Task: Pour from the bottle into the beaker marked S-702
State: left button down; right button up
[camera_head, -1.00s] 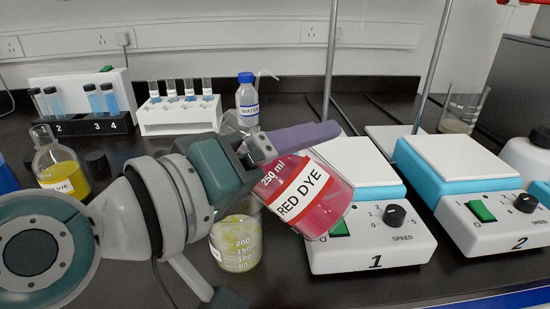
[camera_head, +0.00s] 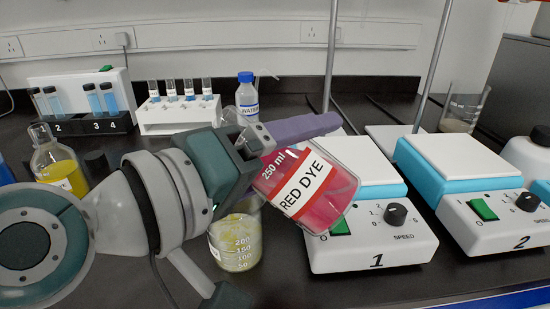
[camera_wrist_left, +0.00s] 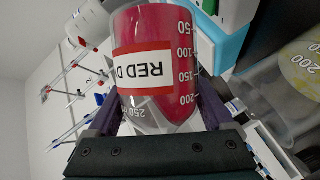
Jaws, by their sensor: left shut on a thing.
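The bottle of red liquid (camera_head: 312,190), labelled RED DYE, is tilted, with its base at lower right and its neck toward upper left, partly hidden by my gripper. My left gripper (camera_wrist_left: 158,112) is shut on it, with a purple finger on each side in the left wrist view. The bottle is off the bench, in front of stirrer 1. A beaker with some yellowish content (camera_head: 236,241) stands on the bench below my left gripper. Its label is mostly hidden, so I cannot read S-702. Another beaker (camera_head: 464,110) stands at back right, its marking unreadable. My right gripper is not in view.
Stirrer 1 (camera_head: 372,245) and stirrer 2 (camera_head: 510,222) stand at right with metal rods behind. A yellow dye flask (camera_head: 62,172) is at left. A tube rack (camera_head: 180,122) and water bottle (camera_head: 247,98) stand at the back.

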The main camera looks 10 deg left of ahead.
pick_arm(q)
jog(key=shift+d+r+n+b, duration=0.1)
jog(key=shift+r+n+b, duration=0.2)
jog(key=shift+n, duration=0.1)
dwell(0.7)
jog(key=shift+f+n+t+h+b, duration=0.35)
jog(key=shift+n+b, duration=0.35)
jog(key=shift+b, duration=0.55)
dwell(1.2)
jog(key=shift+s+d+n+t+h+b, duration=0.1)
jog(key=shift+d+n+t+h+b, duration=0.2)
jog(key=shift+n+b, duration=0.4)
dwell(1.7)
jog(key=shift+r+n, duration=0.3)
jog(key=shift+n, duration=0.2)
dwell(1.5)
